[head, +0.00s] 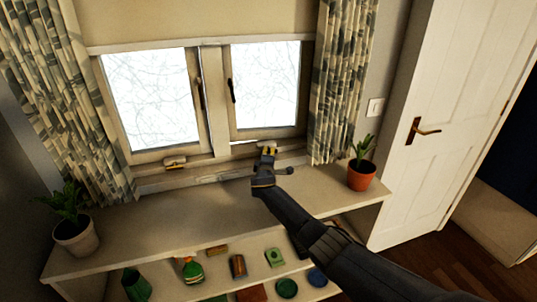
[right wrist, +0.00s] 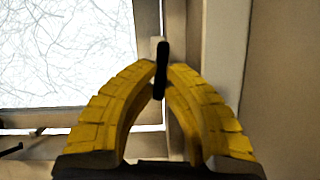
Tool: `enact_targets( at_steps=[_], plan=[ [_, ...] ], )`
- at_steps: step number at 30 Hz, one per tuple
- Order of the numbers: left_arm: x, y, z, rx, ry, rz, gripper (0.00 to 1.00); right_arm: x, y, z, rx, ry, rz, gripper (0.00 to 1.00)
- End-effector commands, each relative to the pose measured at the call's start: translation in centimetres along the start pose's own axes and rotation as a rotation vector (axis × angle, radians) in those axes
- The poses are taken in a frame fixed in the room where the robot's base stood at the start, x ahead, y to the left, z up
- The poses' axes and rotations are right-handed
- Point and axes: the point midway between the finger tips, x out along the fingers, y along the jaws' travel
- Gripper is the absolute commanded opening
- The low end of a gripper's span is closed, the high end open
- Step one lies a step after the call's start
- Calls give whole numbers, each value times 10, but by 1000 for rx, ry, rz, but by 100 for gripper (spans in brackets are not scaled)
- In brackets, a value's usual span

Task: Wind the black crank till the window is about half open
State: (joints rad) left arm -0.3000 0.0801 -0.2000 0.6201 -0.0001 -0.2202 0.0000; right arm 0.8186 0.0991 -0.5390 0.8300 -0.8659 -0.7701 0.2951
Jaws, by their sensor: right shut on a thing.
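The window has a left sash (head: 152,97) and a right sash (head: 265,84), each with a dark handle on its inner side. A thin bright strip shows under the right sash's bottom rail, so it looks slightly ajar; the left sash looks closed. My right gripper (head: 268,152) is at the sill below the right sash. In the right wrist view, its yellow fingers (right wrist: 163,75) are shut on an upright black bar, which looks like the handle of the black crank (right wrist: 161,62). The crank's base is mostly hidden by the gripper. My left gripper is out of view.
A pale fitting (head: 175,163) sits on the sill under the left sash. A potted plant (head: 361,177) stands right of my arm on the shelf top (head: 190,219); another plant (head: 75,233) stands far left. Curtains flank the window. The shelf top between the plants is largely clear.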

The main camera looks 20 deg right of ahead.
Motion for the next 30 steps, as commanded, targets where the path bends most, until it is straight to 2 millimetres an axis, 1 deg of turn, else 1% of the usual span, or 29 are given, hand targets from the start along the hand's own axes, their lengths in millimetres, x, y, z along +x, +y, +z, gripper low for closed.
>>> enact_targets(
  at_steps=[4,5,10,23,30],
  plan=[
    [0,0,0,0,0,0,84,0,0,1,0,-2,0,0],
    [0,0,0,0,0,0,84,0,0,1,0,-2,0,14],
    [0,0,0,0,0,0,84,0,0,1,1,-1,0,34],
    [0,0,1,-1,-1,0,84,0,-1,0,7,0,-5,34],
    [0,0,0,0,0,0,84,0,0,0,94,1,-40,34]
  ],
)
